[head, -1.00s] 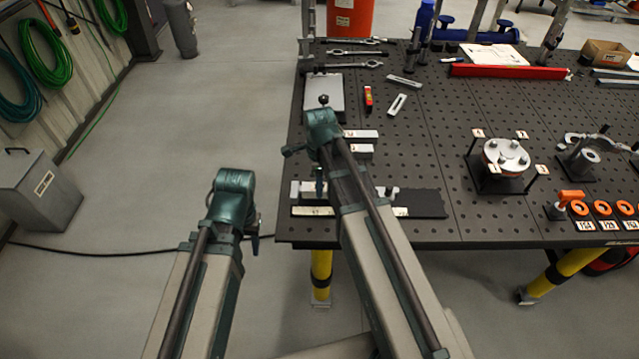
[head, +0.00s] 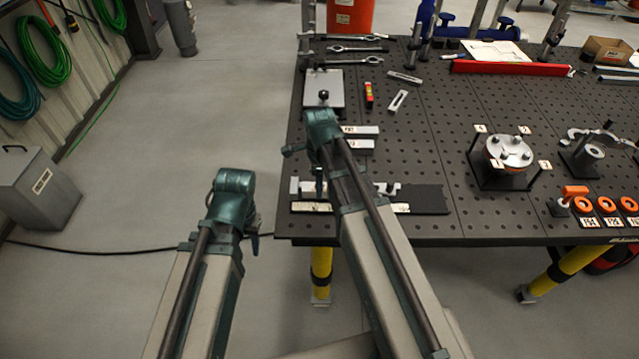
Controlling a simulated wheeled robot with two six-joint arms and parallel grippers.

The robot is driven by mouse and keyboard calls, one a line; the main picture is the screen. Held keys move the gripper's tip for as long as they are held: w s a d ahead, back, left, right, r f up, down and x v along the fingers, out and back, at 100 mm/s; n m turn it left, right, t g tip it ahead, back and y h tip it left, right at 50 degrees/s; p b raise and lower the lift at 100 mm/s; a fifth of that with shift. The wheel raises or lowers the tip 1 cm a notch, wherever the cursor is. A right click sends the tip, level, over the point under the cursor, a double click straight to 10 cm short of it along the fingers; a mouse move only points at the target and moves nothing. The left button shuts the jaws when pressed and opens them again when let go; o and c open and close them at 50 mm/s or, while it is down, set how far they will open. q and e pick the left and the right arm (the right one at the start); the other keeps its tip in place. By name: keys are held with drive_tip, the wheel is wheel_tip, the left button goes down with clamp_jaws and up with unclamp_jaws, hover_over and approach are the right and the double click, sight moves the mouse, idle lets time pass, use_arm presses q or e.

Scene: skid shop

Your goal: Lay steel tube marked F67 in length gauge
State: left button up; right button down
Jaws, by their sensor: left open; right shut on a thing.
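The length gauge (head: 425,199) is a dark plate with a pale scale strip along its front, near the front left of the bench. My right arm crosses over it and hides its middle. Silver parts show on it at both sides of the arm; I cannot tell whether one is a tube. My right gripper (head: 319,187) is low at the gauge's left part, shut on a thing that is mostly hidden. Two pale labelled bars (head: 361,131) lie behind the gauge, right of my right wrist; their markings are unreadable. My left gripper (head: 254,243) is open, off the bench's left edge.
A flange fixture (head: 508,152) and orange rings (head: 606,204) stand to the right. Bare bench top lies between the gauge and the fixture. A grey bin (head: 36,190) stands on the floor at left.

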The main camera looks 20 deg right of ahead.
drive_tip(key=shift+f, duration=0.15)
drive_tip(key=shift+c, duration=1.8)
unclamp_jaws()
drive_tip(key=shift+o, duration=0.4)
drive_tip(key=shift+o, duration=0.8)
drive_tip(key=shift+r+p, duration=1.55)
drive_tip(key=shift+r, duration=0.1)
